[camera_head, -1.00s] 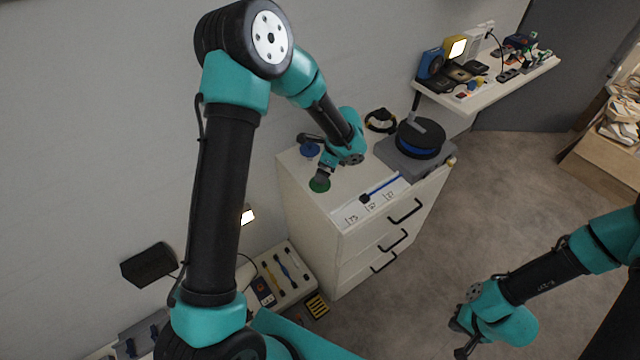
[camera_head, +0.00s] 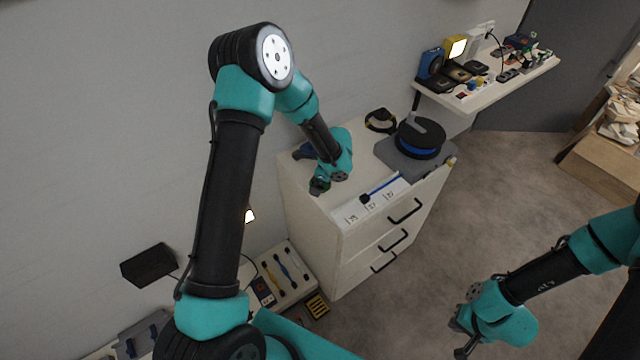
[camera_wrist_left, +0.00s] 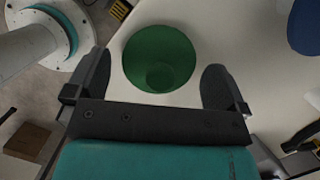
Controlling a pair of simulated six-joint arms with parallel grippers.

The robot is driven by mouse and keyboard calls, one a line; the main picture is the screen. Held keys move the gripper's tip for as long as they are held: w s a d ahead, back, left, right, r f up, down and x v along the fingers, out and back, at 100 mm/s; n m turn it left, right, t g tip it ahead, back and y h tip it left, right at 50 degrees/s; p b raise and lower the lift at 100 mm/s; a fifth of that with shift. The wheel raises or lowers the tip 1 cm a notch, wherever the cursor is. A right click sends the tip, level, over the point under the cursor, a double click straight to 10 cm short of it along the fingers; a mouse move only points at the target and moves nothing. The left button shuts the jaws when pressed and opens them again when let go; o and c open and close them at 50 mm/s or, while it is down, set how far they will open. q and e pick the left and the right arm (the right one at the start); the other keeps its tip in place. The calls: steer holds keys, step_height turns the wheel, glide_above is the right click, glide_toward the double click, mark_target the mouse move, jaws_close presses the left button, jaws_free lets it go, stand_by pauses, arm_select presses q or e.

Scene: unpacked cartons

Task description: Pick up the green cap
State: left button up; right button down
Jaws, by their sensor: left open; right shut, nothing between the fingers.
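The green cap (camera_wrist_left: 150,45), a round green disc with a smaller circle on it, lies on the white top of the drawer cabinet (camera_head: 345,190). My left gripper (camera_head: 318,188) is down over the cap and mostly covers it in the head view. In the left wrist view the gripper's two dark fingers (camera_wrist_left: 157,82) are open, one on each side of the cap. Whether they touch it I cannot tell. My right gripper (camera_head: 462,340) is shut and empty, away from the cabinet at the lower right.
A black and blue round device (camera_head: 420,138) stands at the cabinet's right. A cluttered shelf (camera_head: 500,85) is beyond. Open floor lies right of the cabinet.

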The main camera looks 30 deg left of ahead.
arm_select(q)
steer(key=shift+a+f, duration=0.2)
steer(key=shift+f, duration=0.45)
steer(key=shift+c, duration=0.5)
steer(key=c, duration=0.8)
steer(key=shift+r, duration=0.15)
steer(key=shift+r, duration=0.5)
steer(key=shift+s+d+r, duration=0.15)
steer(key=shift+s+r, duration=0.1)
steer(key=shift+r, duration=0.35)
steer(key=shift+s+d+r, duration=0.1)
steer(key=shift+s+r, duration=0.1)
steer(key=shift+r, duration=0.4)
steer(key=s+d, duration=0.2)
steer(key=s, duration=0.2)
steer(key=s+d+r, duration=0.1)
steer(key=s+d, duration=0.1)
steer(key=s, duration=0.3)
steer(key=s+d, duration=0.2)
steer(key=s, duration=0.2)
steer(key=shift+s+d+r, duration=0.2)
steer(key=shift+d, duration=0.2)
